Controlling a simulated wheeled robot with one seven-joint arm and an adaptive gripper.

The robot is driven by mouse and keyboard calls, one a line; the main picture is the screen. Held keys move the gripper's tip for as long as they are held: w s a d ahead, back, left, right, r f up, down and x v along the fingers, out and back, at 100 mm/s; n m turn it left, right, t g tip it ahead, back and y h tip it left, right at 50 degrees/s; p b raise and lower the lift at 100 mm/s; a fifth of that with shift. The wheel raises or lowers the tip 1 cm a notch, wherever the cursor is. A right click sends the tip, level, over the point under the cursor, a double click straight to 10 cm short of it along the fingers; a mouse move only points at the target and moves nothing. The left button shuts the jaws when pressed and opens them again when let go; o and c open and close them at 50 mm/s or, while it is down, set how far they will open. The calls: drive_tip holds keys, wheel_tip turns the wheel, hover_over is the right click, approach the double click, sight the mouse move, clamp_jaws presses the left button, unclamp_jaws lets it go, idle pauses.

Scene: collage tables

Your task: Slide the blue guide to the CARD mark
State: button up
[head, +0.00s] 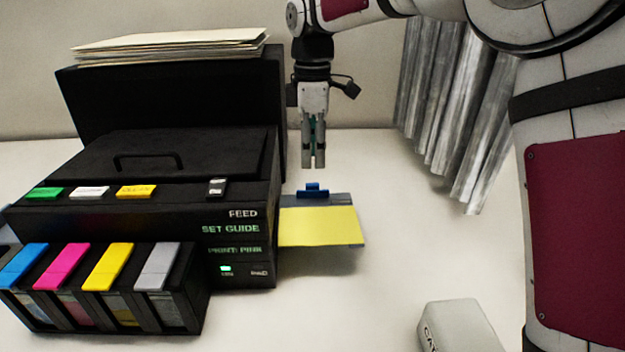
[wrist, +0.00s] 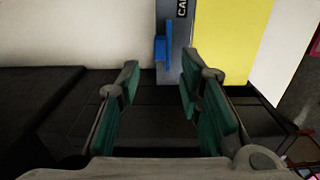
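The blue guide (head: 313,190) sits at the back edge of the grey side tray (head: 352,243) of the black printer. In the wrist view the guide (wrist: 162,49) lies on the grey strip, ahead of my fingertips and between them from side to side. Letters reading "CA" (wrist: 182,8), cut off by the picture's top edge, are up and right of the guide. A yellow sheet (head: 318,226) lies on the tray. My gripper (head: 313,165) points down above the guide, apart from it. Its fingers (wrist: 160,70) are spread with nothing between them.
The black printer (head: 150,220) stands left of the tray, with coloured cartridges in front and panel text "SET GUIDE" (head: 230,229). Grey slanted panels (head: 455,110) stand at the back right. A light grey block (head: 460,325) is at the front. The table right of the tray is clear.

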sight(313, 184)
wheel_tip(313, 184, down, 8)
drive_tip(key=shift+r+p, duration=0.25)
drive_tip(key=shift+p, duration=0.1)
